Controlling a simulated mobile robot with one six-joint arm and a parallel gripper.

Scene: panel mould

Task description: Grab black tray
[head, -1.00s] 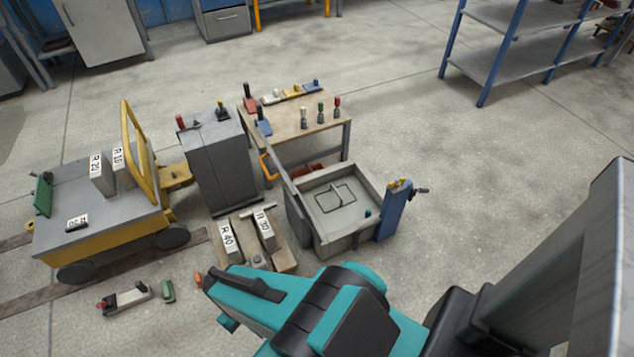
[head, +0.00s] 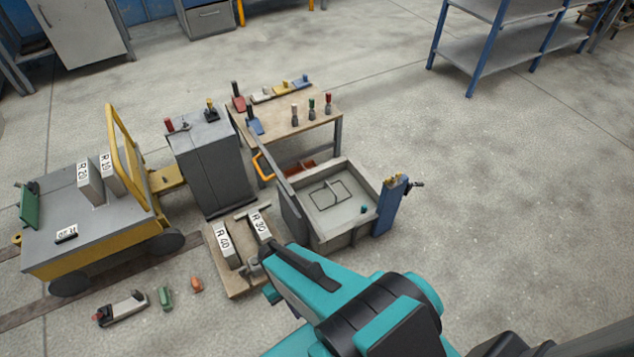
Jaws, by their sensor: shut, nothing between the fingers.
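I cannot make out a black tray in the head view. A small black item (head: 66,238) lies beside a white label on the yellow-and-grey trolley, but it is too small to identify. My teal and black arm reaches in from the bottom right. Its far end is over the floor near a wooden pallet (head: 238,286) that bears pale blocks marked R 40 (head: 224,245) and R 30 (head: 261,226). My gripper itself does not show.
An open grey mould box (head: 338,200) stands beyond my arm, with a blue post (head: 390,204) at its right. Behind are a tool table (head: 290,118) and grey cabinet (head: 211,162). The trolley (head: 95,255) is at left. Small tools lie on the floor front left.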

